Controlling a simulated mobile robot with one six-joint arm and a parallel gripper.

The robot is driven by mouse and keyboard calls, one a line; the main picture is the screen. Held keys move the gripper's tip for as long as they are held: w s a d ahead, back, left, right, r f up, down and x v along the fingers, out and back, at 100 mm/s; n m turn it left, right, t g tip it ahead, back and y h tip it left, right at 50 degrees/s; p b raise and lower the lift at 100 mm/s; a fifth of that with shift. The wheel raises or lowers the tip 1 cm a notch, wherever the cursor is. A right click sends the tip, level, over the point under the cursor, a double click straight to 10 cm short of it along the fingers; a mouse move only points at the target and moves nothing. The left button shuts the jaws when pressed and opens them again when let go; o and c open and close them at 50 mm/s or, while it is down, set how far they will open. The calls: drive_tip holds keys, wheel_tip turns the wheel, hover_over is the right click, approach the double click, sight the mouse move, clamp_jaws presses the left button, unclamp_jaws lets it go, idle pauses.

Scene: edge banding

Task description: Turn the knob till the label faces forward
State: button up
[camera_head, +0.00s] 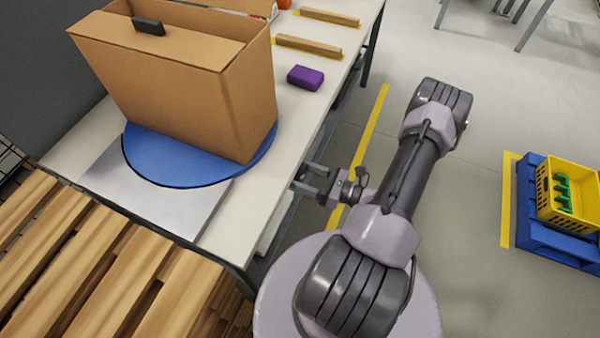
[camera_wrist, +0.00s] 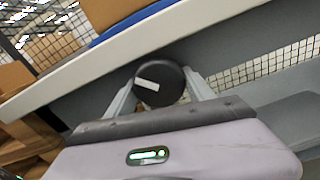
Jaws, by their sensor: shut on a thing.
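The knob (camera_wrist: 168,90) is a round black disc in the wrist view, under the edge of the white table. A white label (camera_wrist: 148,85) strip lies on its face, nearly level and a little tilted, left of the knob's centre. My gripper (camera_head: 312,181) reaches the table's front side in the head view, where the knob is hidden. In the wrist view its two fingers (camera_wrist: 160,95) stand on either side of the knob and are shut on it.
A blue turntable (camera_head: 180,172) on the table (camera_head: 265,190) carries a large open cardboard box (camera_head: 185,85). A purple block (camera_head: 306,77) and wooden strips lie behind. Wooden pallets (camera_head: 60,250) stand front left. A yellow crate (camera_head: 568,190) sits on a blue pallet at right; the floor between is clear.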

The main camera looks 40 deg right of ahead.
drive_tip(key=m+p, duration=0.1)
drive_tip(key=m, duration=0.4)
drive_tip(key=shift+r, duration=0.1)
drive_tip(key=shift+a+m, duration=0.1)
drive_tip(key=shift+m, duration=0.2)
idle(0.4)
drive_tip(key=o, duration=1.3)
